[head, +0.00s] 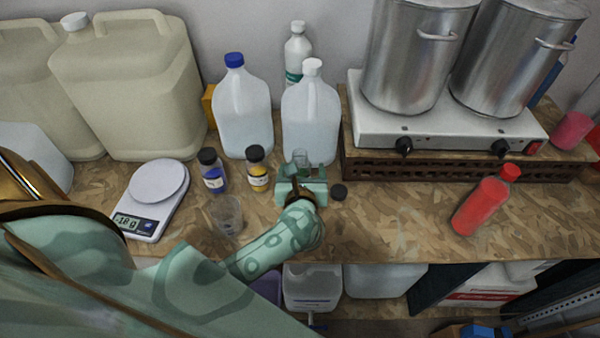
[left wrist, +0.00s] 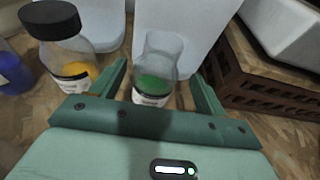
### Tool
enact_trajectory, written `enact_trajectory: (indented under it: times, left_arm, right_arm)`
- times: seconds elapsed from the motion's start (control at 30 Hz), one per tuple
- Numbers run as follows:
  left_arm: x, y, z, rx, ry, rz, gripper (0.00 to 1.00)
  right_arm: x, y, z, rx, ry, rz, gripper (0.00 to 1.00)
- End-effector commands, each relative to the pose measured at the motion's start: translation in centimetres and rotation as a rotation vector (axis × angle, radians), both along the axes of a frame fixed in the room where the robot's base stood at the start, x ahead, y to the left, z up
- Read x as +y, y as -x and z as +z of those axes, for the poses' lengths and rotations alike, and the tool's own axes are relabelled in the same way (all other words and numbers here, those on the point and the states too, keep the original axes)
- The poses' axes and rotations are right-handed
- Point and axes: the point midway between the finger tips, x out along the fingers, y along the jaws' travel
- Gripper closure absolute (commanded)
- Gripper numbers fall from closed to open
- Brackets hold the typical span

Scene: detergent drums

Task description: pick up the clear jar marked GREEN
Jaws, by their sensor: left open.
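The clear jar with green contents and a white label (left wrist: 154,80) stands upright and uncapped between the fingers of my left gripper in the left wrist view; its label text is too small to read. In the head view the jar's clear top (head: 301,158) shows just beyond the gripper, its lower part hidden. My left gripper (head: 302,178) is open, with a finger on either side of the jar and gaps visible. My right gripper is not in view.
A yellow jar (head: 258,172) and a blue jar (head: 213,175), both black-capped, stand left of the gripper. An empty clear beaker (head: 228,215) and a scale (head: 152,200) are further left. A jug (head: 311,115) stands close behind; a slatted riser (head: 440,165) is right.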

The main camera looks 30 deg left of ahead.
Motion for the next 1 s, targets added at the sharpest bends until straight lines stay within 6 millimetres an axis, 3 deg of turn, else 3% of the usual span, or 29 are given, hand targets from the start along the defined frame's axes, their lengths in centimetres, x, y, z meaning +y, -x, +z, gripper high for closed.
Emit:
enact_trajectory:
  times: [0.3,0.53,0.73,1.0]
  left_arm:
    - [2.5,-3.2,-2.0,-0.001,-0.003,-0.001,0.26]
    - [2.6,-3.3,-2.0,0.000,-0.002,-0.001,0.26]
    - [2.6,-3.3,-2.0,0.000,-0.002,0.000,0.77]
    - [2.6,-3.3,-2.0,0.000,-0.002,-0.001,0.77]
  right_arm:
    - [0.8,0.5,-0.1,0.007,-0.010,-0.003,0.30]
    - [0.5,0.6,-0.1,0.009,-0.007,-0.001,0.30]
    - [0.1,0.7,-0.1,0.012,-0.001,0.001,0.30]
    - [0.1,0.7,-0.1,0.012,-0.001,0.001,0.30]
